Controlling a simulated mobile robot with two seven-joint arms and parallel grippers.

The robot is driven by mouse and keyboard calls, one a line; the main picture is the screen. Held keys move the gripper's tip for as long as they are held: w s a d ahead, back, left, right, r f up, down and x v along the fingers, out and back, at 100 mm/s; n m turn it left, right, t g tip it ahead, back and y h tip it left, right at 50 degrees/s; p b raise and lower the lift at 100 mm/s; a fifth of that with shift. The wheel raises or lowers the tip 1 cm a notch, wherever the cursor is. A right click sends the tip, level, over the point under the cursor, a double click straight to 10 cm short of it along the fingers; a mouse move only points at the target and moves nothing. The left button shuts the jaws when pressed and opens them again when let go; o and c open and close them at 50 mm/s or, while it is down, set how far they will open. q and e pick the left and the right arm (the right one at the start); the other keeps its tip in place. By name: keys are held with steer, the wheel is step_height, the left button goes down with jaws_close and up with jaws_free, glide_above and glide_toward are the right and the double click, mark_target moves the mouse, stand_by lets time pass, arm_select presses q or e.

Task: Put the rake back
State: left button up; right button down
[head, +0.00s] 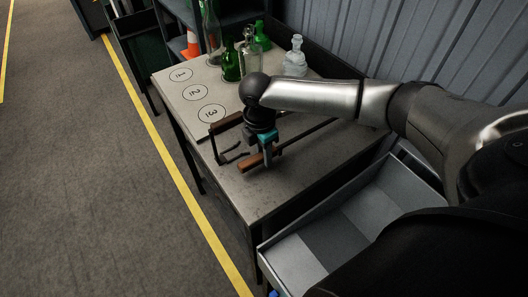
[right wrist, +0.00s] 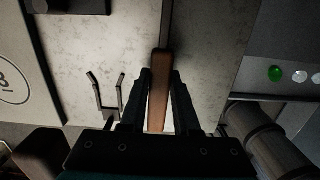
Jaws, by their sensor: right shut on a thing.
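The rake's brown wooden handle (head: 250,164) is between the fingers of my right gripper (head: 268,153), just above or at the grey table top. Its thin dark shaft (head: 310,132) runs away to the back right. In the right wrist view my right gripper (right wrist: 158,98) is shut on the wooden handle (right wrist: 158,85). A dark forked bracket (head: 233,154) stands left of the handle, apart from it; it also shows in the right wrist view (right wrist: 106,98). The rake's head cannot be made out. My left gripper is not in view.
The table (head: 270,190) has a white plate with numbered circles (head: 196,92) at left. Green and clear bottles (head: 250,55) and a pale bottle (head: 295,58) stand at the back. A brown bar (head: 226,123) lies behind the bracket. A grey tray (head: 345,225) is at right.

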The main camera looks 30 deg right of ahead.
steer(key=shift+f, duration=0.25)
steer(key=c, duration=0.6)
jaws_free()
steer(key=shift+o, duration=0.2)
step_height(320, 180, up, 15)
steer(key=a+p, duration=0.1)
steer(key=p, duration=0.1)
steer(key=shift+r, duration=0.15)
